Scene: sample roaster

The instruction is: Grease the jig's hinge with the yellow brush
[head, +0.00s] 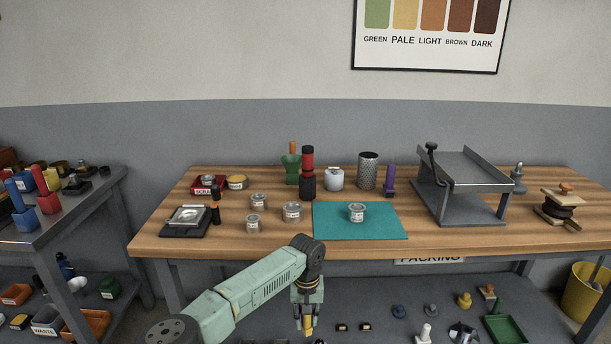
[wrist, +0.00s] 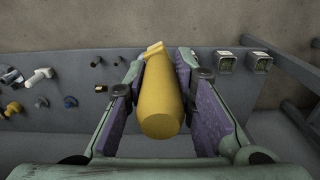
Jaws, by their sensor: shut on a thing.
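My gripper (head: 308,312) is below the front edge of the workbench in the head view, pointing down. It is shut on a yellow brush (wrist: 162,105). In the wrist view its smooth, rounded yellow handle lies between the two purple finger pads, and no bristles show. Only a small yellow part of it (head: 308,327) shows in the head view. A grey metal stand with a sloping top and a black-knobbed lever (head: 463,175) is on the bench at right. It may be the jig; I cannot make out its hinge. My gripper is apart from it.
The wooden bench (head: 285,247) holds several small tins, a teal mat (head: 335,222), a dark scale (head: 186,219) and a wooden press (head: 560,207). A grey lower shelf (head: 385,325) carries small knobs and a green tray (head: 505,328). A side table (head: 40,225) stands left.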

